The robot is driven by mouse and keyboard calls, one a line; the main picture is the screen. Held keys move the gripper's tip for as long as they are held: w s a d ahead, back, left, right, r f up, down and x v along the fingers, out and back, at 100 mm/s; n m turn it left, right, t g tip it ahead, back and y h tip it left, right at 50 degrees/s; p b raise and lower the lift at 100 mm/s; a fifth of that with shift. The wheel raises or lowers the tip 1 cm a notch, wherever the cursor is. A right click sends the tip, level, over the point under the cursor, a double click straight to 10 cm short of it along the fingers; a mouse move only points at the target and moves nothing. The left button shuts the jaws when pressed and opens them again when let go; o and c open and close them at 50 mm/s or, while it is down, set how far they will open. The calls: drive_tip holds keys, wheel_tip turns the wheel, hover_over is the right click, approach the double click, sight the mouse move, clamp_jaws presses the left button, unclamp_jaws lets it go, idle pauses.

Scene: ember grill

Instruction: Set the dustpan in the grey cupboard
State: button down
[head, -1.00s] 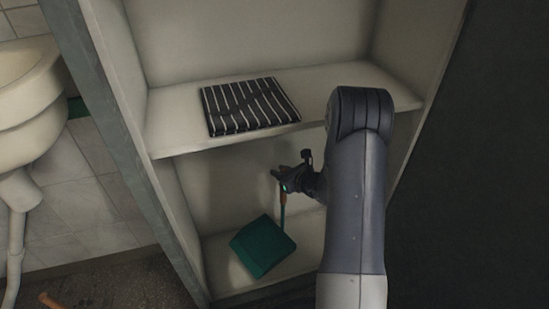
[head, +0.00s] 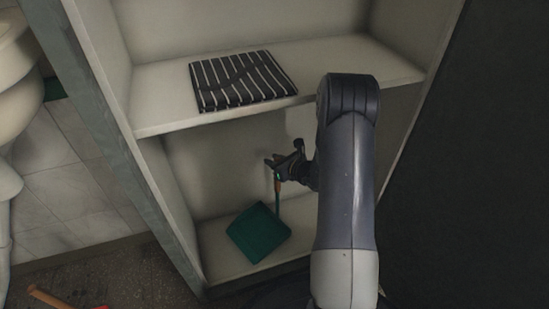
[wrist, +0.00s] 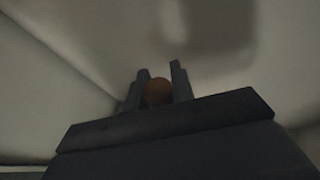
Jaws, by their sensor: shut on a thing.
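The green dustpan (head: 258,233) hangs pan-down inside the lower compartment of the grey cupboard (head: 128,170), close above or on its bottom board; I cannot tell whether it touches. Its thin handle rises to my gripper (head: 281,166), which is shut on the handle's orange-brown upper end. In the wrist view the round brown handle end (wrist: 158,92) sits between the two fingers of my gripper (wrist: 162,88). My arm covers the right part of the lower compartment.
A folded black-and-white striped cloth (head: 242,80) lies on the cupboard's middle shelf (head: 160,97), above my gripper. A white basin (head: 15,75) stands at the left. An orange-handled thing (head: 50,298) lies on the floor at lower left.

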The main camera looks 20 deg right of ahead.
drive_tip(key=shift+f, duration=0.5)
drive_tip(key=shift+f+b, duration=0.6)
drive_tip(key=shift+b, duration=0.15)
drive_tip(key=c, duration=1.1)
unclamp_jaws()
drive_tip(key=shift+s, duration=0.1)
